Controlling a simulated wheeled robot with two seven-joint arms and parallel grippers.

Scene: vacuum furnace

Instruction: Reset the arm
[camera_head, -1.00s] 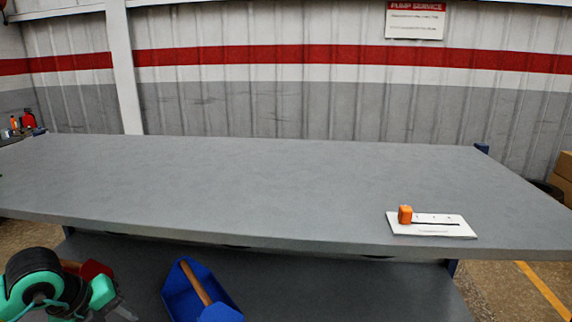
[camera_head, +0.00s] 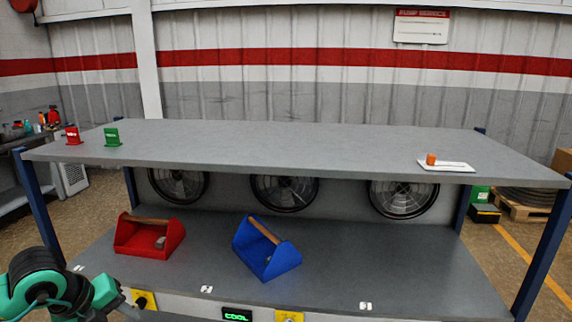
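My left arm shows at the lower left of the head view as teal and black links; its gripper is out of the picture. My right arm and gripper are not in view. A red tote (camera_head: 150,238) and a blue tote (camera_head: 268,250), each with a wooden handle, sit on the lower shelf (camera_head: 370,265). A small grey object (camera_head: 161,242) lies in the red tote. An orange knob (camera_head: 431,159) stands on a white plate (camera_head: 447,166) at the right of the upper shelf (camera_head: 290,140).
Red (camera_head: 73,136) and green (camera_head: 112,136) signs stand at the upper shelf's left end. Round fans (camera_head: 285,192) sit behind the shelves. A green "COOL" display (camera_head: 237,314) and yellow switch panels (camera_head: 144,300) line the front. Floor shows on both sides.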

